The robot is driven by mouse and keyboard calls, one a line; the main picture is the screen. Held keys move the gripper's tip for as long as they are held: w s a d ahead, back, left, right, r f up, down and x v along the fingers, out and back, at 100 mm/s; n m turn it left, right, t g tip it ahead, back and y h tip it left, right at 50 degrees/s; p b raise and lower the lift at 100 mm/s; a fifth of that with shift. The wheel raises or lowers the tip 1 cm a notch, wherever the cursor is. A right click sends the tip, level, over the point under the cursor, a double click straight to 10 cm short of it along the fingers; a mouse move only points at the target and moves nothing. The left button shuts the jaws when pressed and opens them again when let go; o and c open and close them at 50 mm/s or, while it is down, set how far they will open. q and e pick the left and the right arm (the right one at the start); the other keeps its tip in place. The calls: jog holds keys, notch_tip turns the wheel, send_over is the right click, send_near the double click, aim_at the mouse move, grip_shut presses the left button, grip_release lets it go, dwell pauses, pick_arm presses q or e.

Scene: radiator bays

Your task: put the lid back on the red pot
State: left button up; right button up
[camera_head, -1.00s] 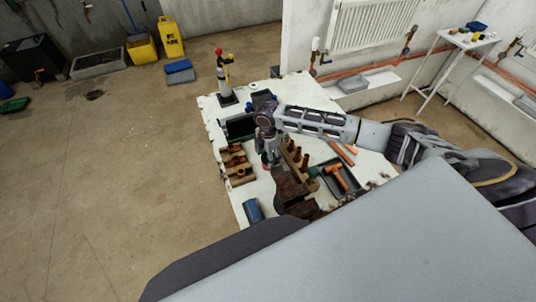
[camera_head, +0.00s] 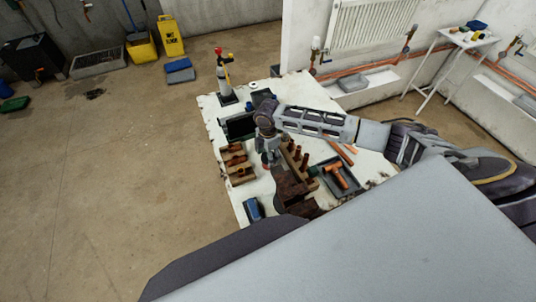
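My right arm reaches in from the right over the white worktable (camera_head: 215,112). Its gripper (camera_head: 268,157) points down over the middle of the table. A small red thing, probably the red pot (camera_head: 265,167), shows just below and beside the fingers, mostly hidden by them. I cannot make out the lid, nor whether the fingers hold anything. My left gripper is not in view.
Wooden blocks with copper fittings (camera_head: 236,160) lie left of the gripper. A dark tray (camera_head: 353,184) with copper pieces is to the right. A torch-like tool (camera_head: 224,80) stands at the back corner. A blue thing (camera_head: 253,209) lies at the front left.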

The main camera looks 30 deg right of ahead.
jog(key=shift+p, duration=0.4)
dwell(0.7)
jog(key=o, duration=0.8)
jog(key=shift+o, duration=0.4)
jog(key=o, duration=0.3)
jog(key=shift+f, duration=0.1)
jog(key=shift+s, duration=0.1)
jog(key=shift+r, duration=0.25)
